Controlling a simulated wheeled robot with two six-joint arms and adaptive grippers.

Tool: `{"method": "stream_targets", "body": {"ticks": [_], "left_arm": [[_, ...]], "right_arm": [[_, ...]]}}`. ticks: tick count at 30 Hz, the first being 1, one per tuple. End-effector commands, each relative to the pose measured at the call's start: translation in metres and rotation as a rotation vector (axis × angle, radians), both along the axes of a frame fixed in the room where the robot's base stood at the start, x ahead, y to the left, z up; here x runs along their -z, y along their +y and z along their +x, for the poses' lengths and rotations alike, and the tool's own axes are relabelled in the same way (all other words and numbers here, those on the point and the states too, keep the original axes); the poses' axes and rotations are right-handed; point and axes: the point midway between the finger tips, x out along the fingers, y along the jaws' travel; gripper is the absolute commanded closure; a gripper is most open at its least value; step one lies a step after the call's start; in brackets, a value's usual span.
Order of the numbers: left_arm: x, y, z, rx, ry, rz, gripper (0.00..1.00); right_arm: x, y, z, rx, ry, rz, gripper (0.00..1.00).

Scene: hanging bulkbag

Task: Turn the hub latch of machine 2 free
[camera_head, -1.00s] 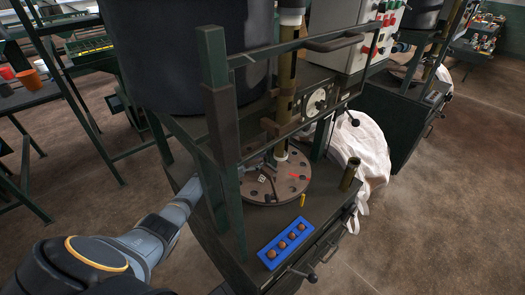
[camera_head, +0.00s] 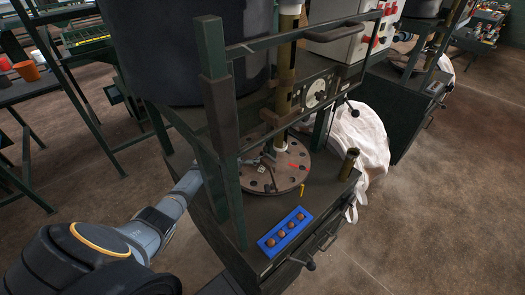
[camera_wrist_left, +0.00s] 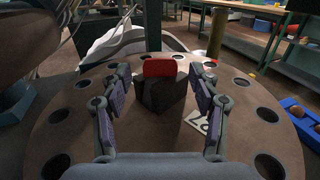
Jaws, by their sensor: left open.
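The round brown disc (camera_head: 285,182) of the machine, ringed with holes, lies flat around the upright column (camera_head: 286,70). In the left wrist view the disc (camera_wrist_left: 75,150) fills most of the picture. A dark hub block (camera_wrist_left: 162,95) with a red top (camera_wrist_left: 159,67) stands at its middle, probably the latch. My left gripper (camera_wrist_left: 158,100) is open, with a finger on either side of the block; contact cannot be told. In the head view my left gripper (camera_head: 262,158) is small and partly hidden by the green post. A white "2" tag (camera_wrist_left: 200,125) lies on the disc.
A blue tray (camera_head: 264,246) with several brown balls and a small yellow peg (camera_head: 302,190) are on the bench near the disc. A brass tube (camera_head: 348,164) stands at right. The green post (camera_head: 217,110) and crossbar frame the disc. A white bag (camera_head: 362,140) hangs behind.

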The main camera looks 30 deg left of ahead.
Motion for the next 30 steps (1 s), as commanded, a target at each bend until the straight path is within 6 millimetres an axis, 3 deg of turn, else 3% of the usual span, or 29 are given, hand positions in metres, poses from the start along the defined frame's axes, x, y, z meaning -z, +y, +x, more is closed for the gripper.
{"method": "stream_targets", "body": {"ticks": [9,13,26,30], "left_arm": [[0.002,0.048,-0.060,0.000,0.006,0.005,0.38],[0.001,0.060,-0.077,0.001,0.005,0.002,0.38],[0.000,0.068,-0.085,0.000,0.002,0.001,0.38],[-0.022,0.068,-0.085,0.000,0.000,0.001,0.38]], "right_arm": [[0.000,0.001,0.000,0.000,0.000,0.001,0.38],[0.000,0.001,0.000,0.000,0.000,0.001,0.38],[-0.001,0.001,0.000,0.000,0.000,0.001,0.38],[-0.022,0.001,0.000,0.000,0.000,0.001,0.38]]}}
